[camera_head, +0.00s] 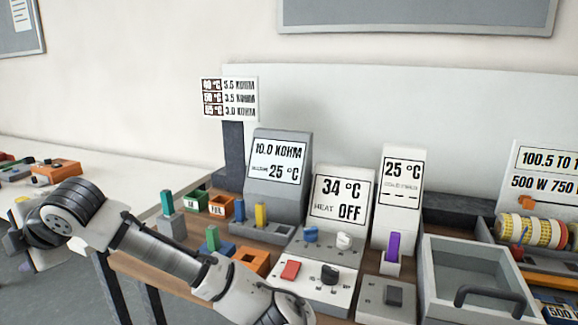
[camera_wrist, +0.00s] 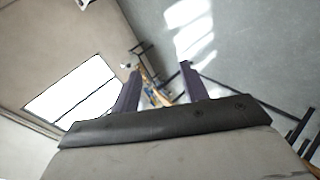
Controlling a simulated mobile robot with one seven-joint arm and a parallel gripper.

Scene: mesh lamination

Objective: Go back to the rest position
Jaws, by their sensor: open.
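My gripper shows in the wrist view (camera_wrist: 160,80) with its two dark fingers apart and nothing between them. Beyond the fingers are floor, wall and bright patches, with small distant items too blurred to name. In the head view my grey and white arm reaches from the bottom middle up to the left, in front of the bench (camera_head: 135,268). Its far end bends down at the left edge, clear of the instruments. I cannot make out the fingertips there.
A grey meter (camera_head: 277,160) reads 10.0 KOHM and 25 °C. A white heater unit (camera_head: 340,195) reads 34 °C and OFF. Several coloured pegs stand nearby, including a purple one (camera_head: 393,246). Another table (camera_head: 95,165) with parts is at left.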

